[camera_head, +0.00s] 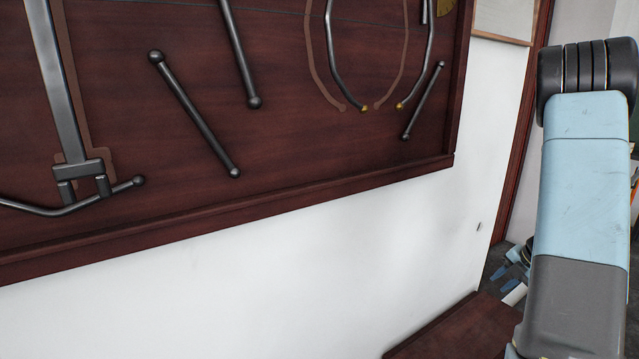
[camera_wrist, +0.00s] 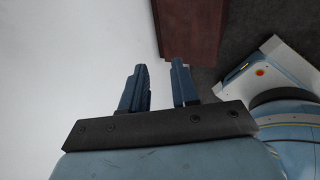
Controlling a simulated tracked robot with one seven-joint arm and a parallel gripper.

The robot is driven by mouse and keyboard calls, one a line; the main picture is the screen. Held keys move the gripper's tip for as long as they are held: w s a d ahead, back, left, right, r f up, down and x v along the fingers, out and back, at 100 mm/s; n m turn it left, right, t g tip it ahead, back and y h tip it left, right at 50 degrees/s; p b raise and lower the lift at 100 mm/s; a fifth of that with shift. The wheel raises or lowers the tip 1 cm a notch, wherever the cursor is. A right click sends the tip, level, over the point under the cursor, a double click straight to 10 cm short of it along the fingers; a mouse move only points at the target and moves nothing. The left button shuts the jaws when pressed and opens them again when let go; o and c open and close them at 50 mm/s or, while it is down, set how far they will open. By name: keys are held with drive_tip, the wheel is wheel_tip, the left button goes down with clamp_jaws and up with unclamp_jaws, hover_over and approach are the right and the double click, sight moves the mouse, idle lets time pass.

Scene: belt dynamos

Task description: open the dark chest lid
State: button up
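A dark reddish-brown wooden surface (camera_head: 460,335), probably the top of the chest, shows at the bottom of the head view, against the white wall. Only part of it is in frame, and no handle or lid seam shows. In the wrist view a dark brown wooden piece (camera_wrist: 188,30), likely the same chest, lies beyond my fingertips at the top. My gripper (camera_wrist: 160,80) has two blue fingers with a clear gap between them. It is open and empty, apart from the wood.
A dark wooden wall panel (camera_head: 320,150) with metal rods and tubes hangs above the chest. The white wall (camera_head: 300,260) runs along the left in the wrist view. Dark grey floor (camera_wrist: 245,40) lies right of the wood. My arm fills the right of the head view.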

drive_tip(key=s+a+r+n, duration=0.4)
drive_tip(key=a+r+n, duration=0.6)
drive_tip(key=r+n, duration=0.15)
drive_tip(key=s+a+r+n, duration=0.4)
drive_tip(key=a+r+n, duration=0.6)
drive_tip(key=n, duration=0.2)
drive_tip(key=s+a+r+n+h, duration=0.1)
drive_tip(key=s+a+r+n, duration=0.1)
drive_tip(key=s+n, duration=0.4)
drive_tip(key=s+a+r+n+h, duration=0.1)
drive_tip(key=s+a+r+n, duration=0.2)
drive_tip(key=s+n, duration=0.3)
drive_tip(key=s+a+r+n+t, duration=0.1)
drive_tip(key=s+a+r+n, duration=0.2)
drive_tip(key=s+n, duration=0.3)
drive_tip(key=n, duration=0.4)
drive_tip(key=shift+s+a+h, duration=0.25)
drive_tip(key=shift+h, duration=0.15)
drive_tip(key=shift+s+r+n, duration=0.1)
drive_tip(key=shift+s+n, duration=0.55)
drive_tip(key=shift+n, duration=0.1)
